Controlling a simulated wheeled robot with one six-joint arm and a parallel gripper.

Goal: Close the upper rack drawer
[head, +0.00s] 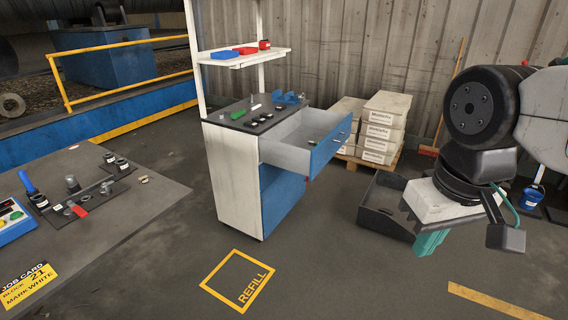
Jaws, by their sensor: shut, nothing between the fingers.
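The white rack cabinet (233,180) stands mid-view. Its upper drawer (288,155) is pulled well out to the right. The drawer has grey-white walls and a blue front (331,150) with a handle on it. The blue drawer fronts below (283,200) sit flush with the cabinet. My gripper (430,246), with teal fingers, hangs at the right, clear of the drawer front and apart from it. It is shut and empty; the wrist partly hides it.
A dark open bin (384,222) lies on the floor between cabinet and gripper. Boxes (385,120) on a pallet and a broom stand behind. A workbench (120,215) is at the left. The floor around the yellow REFILL square (238,280) is clear.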

